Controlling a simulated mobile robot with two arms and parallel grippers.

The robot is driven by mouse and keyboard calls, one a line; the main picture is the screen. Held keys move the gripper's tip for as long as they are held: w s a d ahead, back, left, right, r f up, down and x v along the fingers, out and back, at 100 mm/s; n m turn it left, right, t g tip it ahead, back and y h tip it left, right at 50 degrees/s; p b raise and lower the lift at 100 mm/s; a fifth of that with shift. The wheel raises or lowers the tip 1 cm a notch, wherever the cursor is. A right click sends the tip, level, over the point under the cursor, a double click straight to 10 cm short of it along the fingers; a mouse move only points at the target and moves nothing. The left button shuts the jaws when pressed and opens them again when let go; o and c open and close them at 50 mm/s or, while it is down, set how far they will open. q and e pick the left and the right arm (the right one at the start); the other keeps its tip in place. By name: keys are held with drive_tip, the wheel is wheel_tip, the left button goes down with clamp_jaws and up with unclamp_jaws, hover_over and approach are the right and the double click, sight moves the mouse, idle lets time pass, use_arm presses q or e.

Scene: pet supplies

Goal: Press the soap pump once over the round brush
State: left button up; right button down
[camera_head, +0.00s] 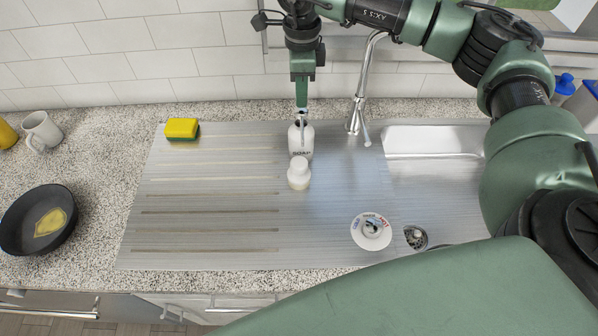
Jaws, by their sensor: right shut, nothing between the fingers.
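The white soap bottle (307,143), marked SOAP, stands upright at the back of the metal drainboard. My right gripper (301,107) is shut and points down right at the top of the bottle, where the pump is. The gripper hides most of the pump head, so I cannot tell whether they touch or whether the pump is pressed down. A small white rounded thing with a knob-like top, which looks like the round brush (299,175), sits just in front of the bottle. No soap can be made out on it. My left gripper is not in view.
A chrome faucet (359,100) stands close right of the bottle. A yellow and green sponge (182,128) lies back left. A white disc with lettering (371,232) lies front right. A mug (41,130) and dark pan (38,220) are far left. The ribbed drainboard left is clear.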

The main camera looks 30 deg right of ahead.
sight(301, 110)
drive_tip(key=shift+f, duration=0.2)
drive_tip(key=shift+f+b, duration=1.25)
drive_tip(key=shift+f, duration=0.15)
drive_tip(key=shift+r, duration=0.15)
drive_tip(key=shift+r+p, duration=0.6)
drive_tip(key=shift+r, duration=0.75)
drive_tip(key=shift+p, duration=0.3)
wheel_tip(301, 110, up, 6)
drive_tip(key=p, duration=0.3)
